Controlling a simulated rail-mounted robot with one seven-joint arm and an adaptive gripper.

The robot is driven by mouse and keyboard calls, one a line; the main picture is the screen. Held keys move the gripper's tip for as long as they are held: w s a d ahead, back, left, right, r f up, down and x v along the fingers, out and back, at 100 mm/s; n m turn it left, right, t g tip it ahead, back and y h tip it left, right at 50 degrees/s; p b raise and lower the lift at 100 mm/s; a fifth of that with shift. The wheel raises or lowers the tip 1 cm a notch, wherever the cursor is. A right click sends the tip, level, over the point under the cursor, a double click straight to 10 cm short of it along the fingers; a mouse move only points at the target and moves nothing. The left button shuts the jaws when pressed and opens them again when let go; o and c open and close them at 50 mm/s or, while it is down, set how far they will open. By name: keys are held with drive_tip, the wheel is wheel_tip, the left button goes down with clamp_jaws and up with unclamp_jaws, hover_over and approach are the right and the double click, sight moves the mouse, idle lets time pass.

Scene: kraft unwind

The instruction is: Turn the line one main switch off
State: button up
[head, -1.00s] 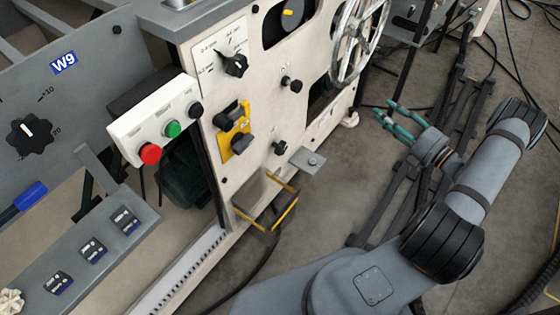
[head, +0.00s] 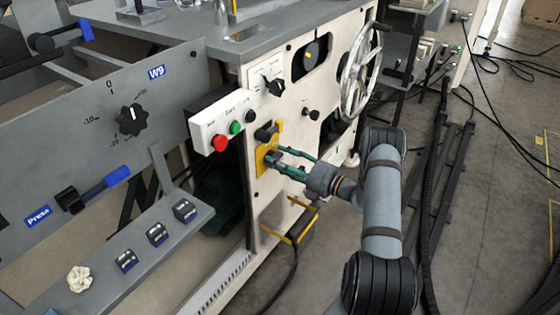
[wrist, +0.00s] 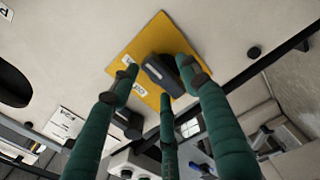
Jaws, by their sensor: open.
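The main switch is a black rotary handle (wrist: 160,70) on a yellow plate (wrist: 125,60) with white label text that I cannot fully read. In the head view the yellow plate (head: 262,165) is on the pale machine panel, partly hidden by my fingers. My gripper (head: 277,158) has green fingers and reaches in from the right, its tips at the plate. In the wrist view the open fingers of my gripper (wrist: 158,85) are spread around the handle. I cannot tell whether they touch it. Nothing is held.
A white button box (head: 222,122) with red, green and black buttons juts out left of the switch. A black selector knob (head: 274,87) is above, and a spoked handwheel (head: 360,75) is at upper right. A yellow-edged bracket (head: 292,225) sticks out below.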

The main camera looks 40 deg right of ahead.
drive_tip(key=shift+c, duration=0.7)
drive_tip(key=shift+a, duration=0.1)
clamp_jaws()
drive_tip(key=shift+n, duration=0.3)
drive_tip(key=shift+s+a+f+n, duration=0.1)
drive_tip(key=shift+n, duration=2.8)
drive_tip(key=shift+a+f+n, duration=0.15)
drive_tip(key=shift+n, duration=2.75)
drive_tip(key=shift+s+a+f+n, duration=0.1)
drive_tip(key=shift+n, duration=2.8)
drive_tip(key=shift+o, duration=0.7)
unclamp_jaws()
